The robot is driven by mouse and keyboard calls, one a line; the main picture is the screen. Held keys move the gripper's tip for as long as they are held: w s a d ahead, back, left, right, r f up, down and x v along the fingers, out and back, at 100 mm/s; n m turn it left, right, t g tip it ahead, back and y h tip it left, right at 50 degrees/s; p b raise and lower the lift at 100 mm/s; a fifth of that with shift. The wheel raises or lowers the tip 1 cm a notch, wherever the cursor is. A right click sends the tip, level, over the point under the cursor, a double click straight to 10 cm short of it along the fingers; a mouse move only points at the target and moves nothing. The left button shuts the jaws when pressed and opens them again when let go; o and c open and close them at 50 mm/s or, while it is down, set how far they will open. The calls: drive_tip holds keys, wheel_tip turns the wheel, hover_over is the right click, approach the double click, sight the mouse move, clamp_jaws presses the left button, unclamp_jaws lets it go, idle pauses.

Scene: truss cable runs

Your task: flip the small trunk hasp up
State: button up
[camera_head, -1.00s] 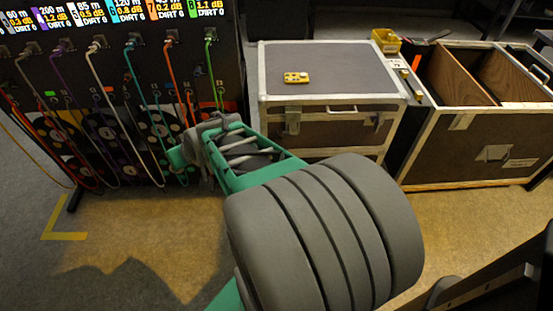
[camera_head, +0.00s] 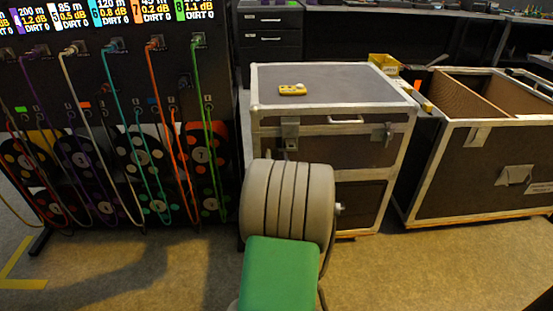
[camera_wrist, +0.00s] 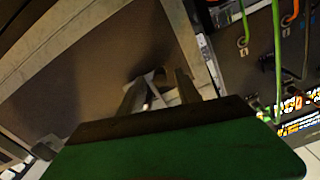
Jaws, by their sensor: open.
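The small trunk (camera_head: 335,80) stands closed in the middle of the head view, a dark case with pale metal edges. A metal hasp (camera_head: 290,129) hangs on its front at the left, and a second latch (camera_head: 388,134) is at the right. In the wrist view, my gripper (camera_wrist: 160,88) is open, its two fingers apart in front of the trunk's dark face (camera_wrist: 95,85). A small pale metal fitting (camera_wrist: 160,78), apparently the left hasp, shows between and behind the fingertips. I cannot tell whether they touch. My arm hides the gripper in the head view.
A yellow device (camera_head: 292,90) lies on the trunk lid. A rack with hanging coloured cables (camera_head: 110,130) stands close on the left. An open wooden-lined case (camera_head: 480,165) stands on the right, with a yellow bin (camera_head: 384,62) behind. The floor in front is clear.

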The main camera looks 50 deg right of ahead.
drive_tip(key=shift+w+d, duration=0.35)
clamp_jaws()
idle(1.2)
